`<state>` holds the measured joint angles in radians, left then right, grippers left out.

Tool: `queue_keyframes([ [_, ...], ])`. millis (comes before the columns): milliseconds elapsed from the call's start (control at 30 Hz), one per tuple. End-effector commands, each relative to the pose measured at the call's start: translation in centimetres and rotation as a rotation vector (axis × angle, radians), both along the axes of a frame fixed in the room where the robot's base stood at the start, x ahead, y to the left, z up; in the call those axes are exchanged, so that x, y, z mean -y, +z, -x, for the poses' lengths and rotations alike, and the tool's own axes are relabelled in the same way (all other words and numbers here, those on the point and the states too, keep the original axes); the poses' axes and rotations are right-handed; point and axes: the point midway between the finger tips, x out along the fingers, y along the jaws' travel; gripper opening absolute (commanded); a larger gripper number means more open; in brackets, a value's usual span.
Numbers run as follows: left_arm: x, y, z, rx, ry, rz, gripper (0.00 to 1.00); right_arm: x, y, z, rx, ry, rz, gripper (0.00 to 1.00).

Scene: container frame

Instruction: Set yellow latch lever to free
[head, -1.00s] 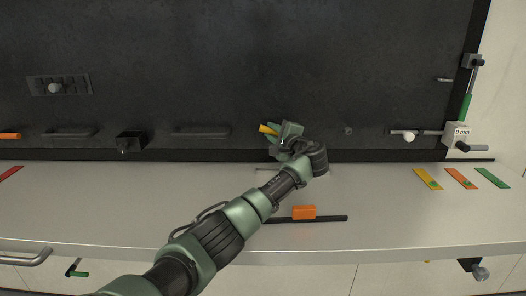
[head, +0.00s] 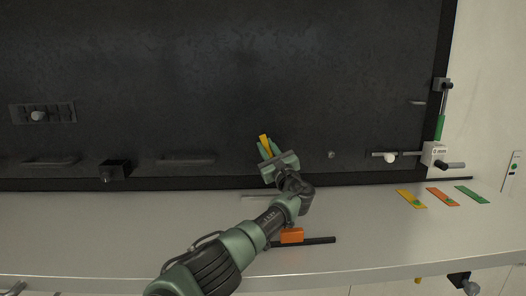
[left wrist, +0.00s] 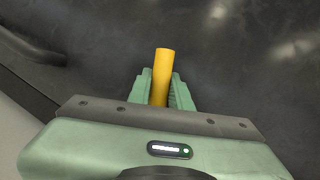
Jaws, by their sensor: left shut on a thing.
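The yellow latch lever (head: 265,143) stands out above my left gripper (head: 269,151), in front of the dark panel. It points up and slightly left in the head view. In the left wrist view the yellow lever (left wrist: 164,78) is a round bar between the two green fingers of the left gripper (left wrist: 160,90). The fingers are shut on it, one on each side. The lever's lower part and its pivot are hidden by the gripper. My right gripper is not in view.
An orange block on a black bar (head: 292,236) lies on the light counter near my left arm. Yellow, orange and green tags (head: 442,197) lie at the right. Handles (head: 186,160) and a black box (head: 114,171) sit on the panel at left. A white-knobbed latch (head: 390,157) is at right.

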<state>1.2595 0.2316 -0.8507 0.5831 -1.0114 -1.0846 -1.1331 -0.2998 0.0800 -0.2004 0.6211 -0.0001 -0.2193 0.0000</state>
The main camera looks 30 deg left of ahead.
Motion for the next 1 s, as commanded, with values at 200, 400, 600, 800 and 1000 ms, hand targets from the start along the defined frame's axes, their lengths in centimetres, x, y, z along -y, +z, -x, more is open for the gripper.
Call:
queue_keyframes([
  [200,0.6,0.5,-0.4,-0.085,-0.001,-0.145,0.0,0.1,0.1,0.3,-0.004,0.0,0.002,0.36],
  [400,1.1,0.6,-0.7,-0.141,-0.001,-0.236,0.0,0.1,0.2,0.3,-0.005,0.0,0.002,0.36],
  [600,1.4,0.6,-0.8,-0.172,-0.001,-0.288,0.0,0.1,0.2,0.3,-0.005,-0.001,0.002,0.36],
  [800,1.5,0.6,-0.9,-0.184,-0.001,-0.307,0.0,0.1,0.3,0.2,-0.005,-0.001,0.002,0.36],
  [1000,1.5,0.6,-0.9,-0.186,0.001,-0.309,0.0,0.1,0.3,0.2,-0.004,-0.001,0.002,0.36],
])
